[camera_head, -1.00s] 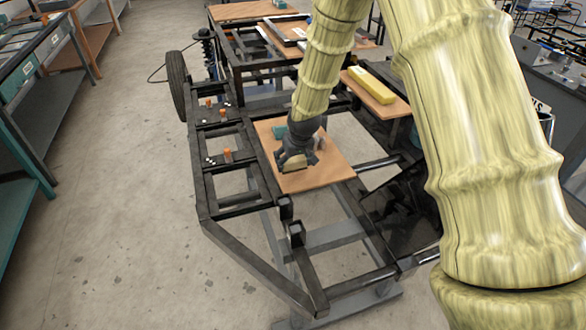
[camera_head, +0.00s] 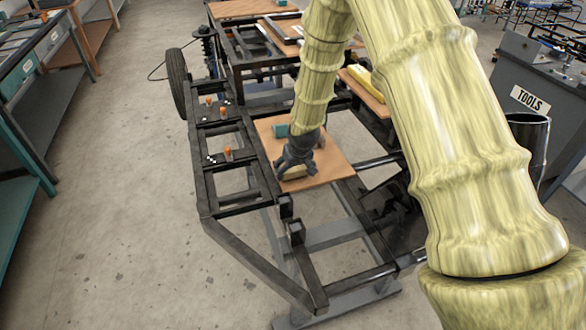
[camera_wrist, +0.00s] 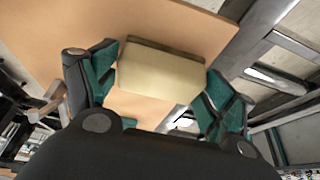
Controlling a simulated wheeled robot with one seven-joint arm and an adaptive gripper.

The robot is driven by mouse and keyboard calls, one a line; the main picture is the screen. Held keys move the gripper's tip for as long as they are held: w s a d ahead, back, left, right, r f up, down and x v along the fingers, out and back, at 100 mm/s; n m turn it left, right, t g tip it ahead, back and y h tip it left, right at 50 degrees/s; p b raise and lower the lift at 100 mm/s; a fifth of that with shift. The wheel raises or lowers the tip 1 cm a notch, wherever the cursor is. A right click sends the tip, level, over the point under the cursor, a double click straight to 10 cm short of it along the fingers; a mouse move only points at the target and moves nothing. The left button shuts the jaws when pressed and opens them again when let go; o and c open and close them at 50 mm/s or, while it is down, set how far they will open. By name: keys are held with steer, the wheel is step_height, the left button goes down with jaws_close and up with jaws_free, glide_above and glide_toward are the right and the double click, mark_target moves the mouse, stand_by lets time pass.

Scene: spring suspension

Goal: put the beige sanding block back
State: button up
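The beige sanding block (camera_head: 293,172) is at the near left part of the wooden board (camera_head: 325,172). In the wrist view the block (camera_wrist: 160,75) fills the space between the teal-padded fingers of my gripper (camera_wrist: 160,88), with a pad against each short side. My gripper (camera_head: 296,168) points down over the board and is shut on the block. I cannot tell whether the block rests on the board or is just above it. The gripper hides part of the block in the head view.
A teal block (camera_head: 281,130) lies on the board behind my gripper. The board sits on a dark metal frame (camera_head: 208,205) with open gaps. Small orange-topped parts (camera_head: 228,154) stand on its left side. A yellow block (camera_head: 364,79) lies on another board farther back.

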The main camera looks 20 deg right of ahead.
steer(key=shift+o, duration=0.4)
steer(key=shift+r, duration=0.1)
steer(key=shift+s+r, duration=0.1)
steer(key=shift+r, duration=0.25)
steer(key=b+v, duration=0.2)
steer(key=v, duration=0.9)
steer(key=shift+r+b, duration=0.15)
steer(key=shift+b, duration=0.15)
